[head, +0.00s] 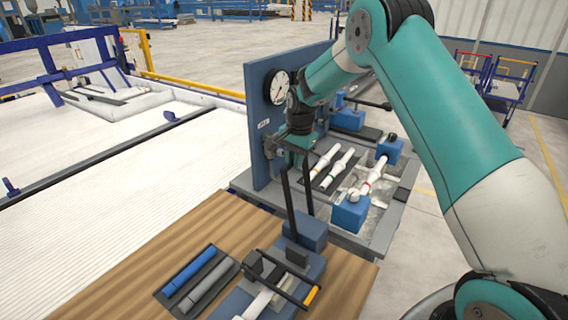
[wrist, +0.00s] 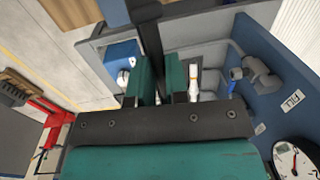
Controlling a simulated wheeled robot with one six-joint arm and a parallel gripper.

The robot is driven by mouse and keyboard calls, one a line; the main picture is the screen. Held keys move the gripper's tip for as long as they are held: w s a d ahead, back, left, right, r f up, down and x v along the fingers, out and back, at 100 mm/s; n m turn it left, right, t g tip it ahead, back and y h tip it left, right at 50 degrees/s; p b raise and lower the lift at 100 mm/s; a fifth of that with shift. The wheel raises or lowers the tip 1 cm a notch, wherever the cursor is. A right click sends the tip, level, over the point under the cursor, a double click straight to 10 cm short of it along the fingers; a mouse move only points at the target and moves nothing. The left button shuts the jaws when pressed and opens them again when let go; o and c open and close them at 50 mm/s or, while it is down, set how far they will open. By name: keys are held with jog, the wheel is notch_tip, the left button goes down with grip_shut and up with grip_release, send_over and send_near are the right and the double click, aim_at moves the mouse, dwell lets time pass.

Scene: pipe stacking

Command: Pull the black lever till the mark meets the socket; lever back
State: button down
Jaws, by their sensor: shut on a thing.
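My gripper (head: 294,158) is shut on the upper end of the black lever (head: 291,205). The lever stands nearly upright, rising from beside a blue block (head: 304,232) on the bench. In the wrist view, the lever's dark bar (wrist: 150,42) runs up between my teal fingers (wrist: 161,78). A white pipe (head: 258,303) lies in a black clamp (head: 264,266) at the front of the bench. The mark and the socket cannot be made out at this size.
A black tray (head: 169,296) with a blue pipe (head: 190,270) and a grey pipe (head: 208,286) lies on the wooden bench (head: 110,303). Behind the lever are a blue panel with a dial gauge (head: 279,87) and a grey trough (head: 376,238) with white pipes and blue blocks.

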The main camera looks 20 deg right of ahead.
jog(key=shift+w+a, duration=0.6)
jog(key=shift+w, duration=0.1)
jog(key=c, duration=1.4)
grip_release()
jog(key=shift+o, duration=1.4)
jog(key=shift+w+a+f, duration=0.1)
jog(key=shift+w+a, duration=0.1)
jog(key=shift+w, duration=0.05)
jog(key=shift+d, duration=0.15)
notch_tip(320, 180, up, 17)
jog(key=s+d+b, duration=0.1)
jog(key=s+b, duration=0.1)
jog(key=b, duration=0.2)
jog(key=shift+d, duration=0.15)
